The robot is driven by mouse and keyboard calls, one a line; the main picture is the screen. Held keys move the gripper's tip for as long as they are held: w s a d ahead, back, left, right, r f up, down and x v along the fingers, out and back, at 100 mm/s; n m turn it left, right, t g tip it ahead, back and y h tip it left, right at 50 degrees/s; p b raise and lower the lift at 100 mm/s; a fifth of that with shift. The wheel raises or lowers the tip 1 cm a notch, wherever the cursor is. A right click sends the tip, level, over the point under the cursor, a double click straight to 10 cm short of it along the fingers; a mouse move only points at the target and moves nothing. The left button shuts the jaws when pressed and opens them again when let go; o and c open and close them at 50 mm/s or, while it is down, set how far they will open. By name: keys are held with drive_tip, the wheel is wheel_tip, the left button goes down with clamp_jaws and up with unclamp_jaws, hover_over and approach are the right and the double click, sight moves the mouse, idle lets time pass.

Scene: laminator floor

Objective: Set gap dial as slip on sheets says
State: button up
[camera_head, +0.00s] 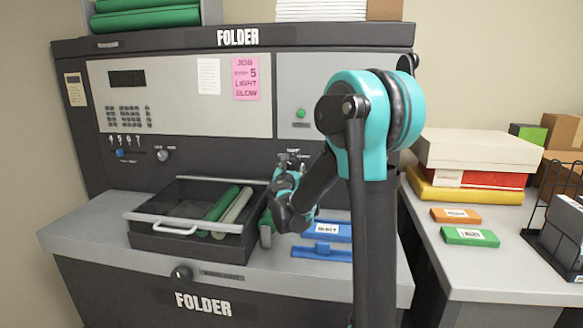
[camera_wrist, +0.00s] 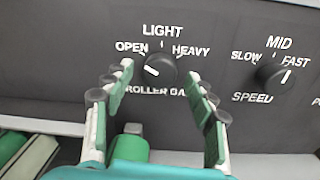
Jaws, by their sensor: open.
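The roller gap dial (camera_wrist: 160,68) is a round black knob in the wrist view, labelled OPEN at left, LIGHT at top and HEAVY at right. Its white mark lies on the left side, slanting, nearest OPEN. My gripper (camera_wrist: 159,82) is open, its fingers on either side of the dial; I cannot tell whether they touch it. In the head view my gripper (camera_head: 290,166) is in front of the folder's lower panel and partly hides the dial. A pink slip (camera_head: 246,78) on the folder front reads JOB, 5, LIGHT, SLOW, with one line too small to read.
The speed dial (camera_wrist: 278,73) is to the right, its mark toward FAST. A black drawer-like tray (camera_head: 190,240) with green and pale rolls stands below left. Blue pieces (camera_head: 322,252) lie on the folder bed. A side table (camera_head: 510,265) holds boxes.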

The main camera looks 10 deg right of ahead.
drive_tip(key=shift+w+d, duration=0.1)
drive_tip(key=shift+w, duration=0.35)
drive_tip(key=c, duration=1.2)
drive_tip(key=shift+o, duration=0.2)
